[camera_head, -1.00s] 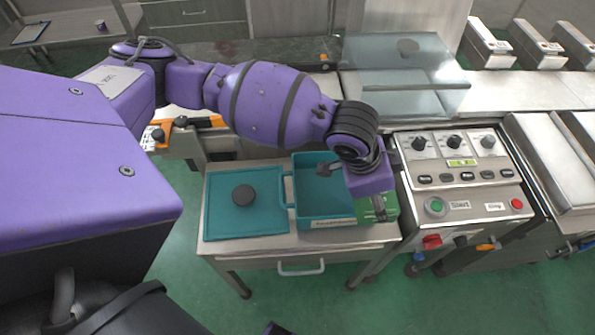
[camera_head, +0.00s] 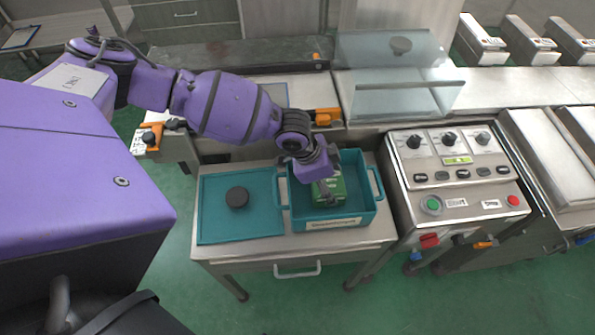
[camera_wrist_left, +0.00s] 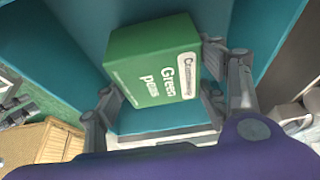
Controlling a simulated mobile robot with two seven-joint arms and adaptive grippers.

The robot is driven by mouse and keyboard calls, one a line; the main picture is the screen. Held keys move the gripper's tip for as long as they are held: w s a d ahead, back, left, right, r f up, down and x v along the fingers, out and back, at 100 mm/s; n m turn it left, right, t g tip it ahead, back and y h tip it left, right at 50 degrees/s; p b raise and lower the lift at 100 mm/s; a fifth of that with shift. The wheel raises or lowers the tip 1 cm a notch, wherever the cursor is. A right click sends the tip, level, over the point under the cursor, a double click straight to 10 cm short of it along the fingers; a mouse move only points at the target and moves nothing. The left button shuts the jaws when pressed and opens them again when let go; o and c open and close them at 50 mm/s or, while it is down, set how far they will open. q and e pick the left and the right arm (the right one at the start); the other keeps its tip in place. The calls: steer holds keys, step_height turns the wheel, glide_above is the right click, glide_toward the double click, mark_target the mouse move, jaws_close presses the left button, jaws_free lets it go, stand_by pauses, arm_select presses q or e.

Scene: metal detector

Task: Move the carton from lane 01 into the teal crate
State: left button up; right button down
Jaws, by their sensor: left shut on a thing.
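The green carton (camera_head: 327,190) shows over the inside of the teal crate (camera_head: 366,205) on the steel table. In the left wrist view the carton (camera_wrist_left: 152,62) reads "Green peas" and is tilted in the picture. My left gripper (camera_head: 325,195) is shut on the carton, with one finger on each side of it. In the left wrist view the left gripper (camera_wrist_left: 160,98) has the crate walls (camera_wrist_left: 75,30) around it. I cannot tell whether the carton touches the crate floor. My right gripper is not in view.
A teal lid (camera_head: 240,220) with a black knob lies left of the crate. A control panel (camera_head: 455,175) with dials and buttons stands close on the right. A clear cover (camera_head: 400,95) stands over the conveyor behind.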

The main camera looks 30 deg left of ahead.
arm_select(q)
steer(key=shift+w+f, duration=0.1)
steer(key=shift+f, duration=0.3)
steer(key=shift+f, duration=0.1)
steer(key=o, duration=1.3)
steer(key=shift+o, duration=0.2)
steer(key=shift+r, duration=0.2)
steer(key=v, duration=1.1)
steer(key=shift+r+p, duration=0.4)
steer(key=shift+p, duration=0.05)
